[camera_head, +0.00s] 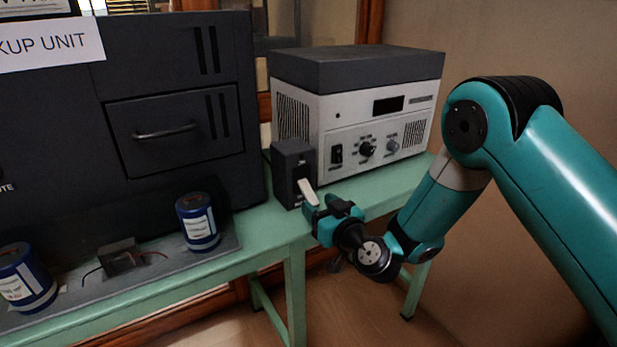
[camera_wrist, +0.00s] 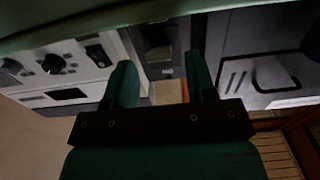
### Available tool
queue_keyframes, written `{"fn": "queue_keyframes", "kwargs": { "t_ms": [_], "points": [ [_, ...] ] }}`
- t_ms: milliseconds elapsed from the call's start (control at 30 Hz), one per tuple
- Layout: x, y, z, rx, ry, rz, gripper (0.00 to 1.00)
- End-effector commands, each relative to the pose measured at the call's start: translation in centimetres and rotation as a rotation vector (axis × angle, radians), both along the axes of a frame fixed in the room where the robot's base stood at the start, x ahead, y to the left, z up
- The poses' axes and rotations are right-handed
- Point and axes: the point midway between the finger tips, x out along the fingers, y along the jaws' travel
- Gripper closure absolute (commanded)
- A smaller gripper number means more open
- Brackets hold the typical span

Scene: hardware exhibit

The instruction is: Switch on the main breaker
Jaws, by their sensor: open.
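The main breaker (camera_head: 294,170) is a dark grey box standing on the green bench, left of the white-fronted unit. A pale lever (camera_head: 308,192) sticks out of its front and slants down toward my gripper. My gripper (camera_head: 322,212) is open at the lever's outer end. In the wrist view, which looks upside down, the lever (camera_wrist: 165,92) lies between the two fingers of my gripper (camera_wrist: 162,82), with the breaker box (camera_wrist: 160,40) beyond. I cannot tell whether either finger touches the lever.
The white-fronted unit (camera_head: 318,110) with knobs and a rocker switch stands right of the breaker. A large dark cabinet (camera_head: 60,130) stands to the left. Two blue cans (camera_head: 198,222) sit on a grey board at the bench front. The space before the green bench (camera_head: 262,232) is open floor.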

Motion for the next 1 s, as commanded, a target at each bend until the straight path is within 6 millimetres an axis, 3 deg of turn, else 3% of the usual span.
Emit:
{"fn": "queue_keyframes", "kwargs": {
  "t_ms": [33, 400, 833, 1000],
  "points": [
    [0.5, 0.5, 0.9, -0.002, -0.001, 0.003, 0.49],
    [3.6, 2.5, 0.3, -0.001, -0.002, 0.002, 0.49],
    [4.2, 2.8, 0.0, 0.001, 0.0, -0.001, 0.49],
    [4.2, 2.8, 0.0, 0.001, 0.0, -0.001, 0.86]
  ]
}}
